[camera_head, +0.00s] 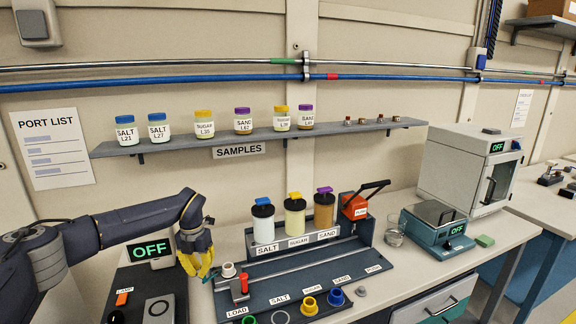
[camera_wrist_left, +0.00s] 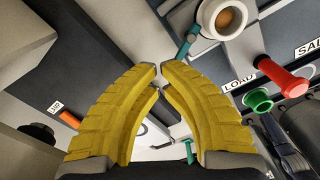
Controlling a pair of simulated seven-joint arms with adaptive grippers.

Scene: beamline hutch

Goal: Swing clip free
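My left gripper (camera_head: 198,272) has yellow fingers and points down at the left end of the dark sample station. In the left wrist view its fingertips (camera_wrist_left: 160,68) nearly meet, with nothing visible held between them. A short teal lever (camera_wrist_left: 188,42) lies just beyond the tips, beside a white round cup (camera_wrist_left: 208,22) with brown inside. This may be the clip; no label marks it. The cup also shows in the head view (camera_head: 228,270), just right of the gripper. A red-topped post (camera_head: 244,284) stands right of the cup. My right gripper is out of view.
The station's front panel (camera_head: 290,292) carries coloured rings. Three lidded jars (camera_head: 294,220) stand behind its rail. A black-and-red lever (camera_head: 356,205) rises at its right end. A dark unit with an OFF display (camera_head: 151,250) is left of the gripper.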

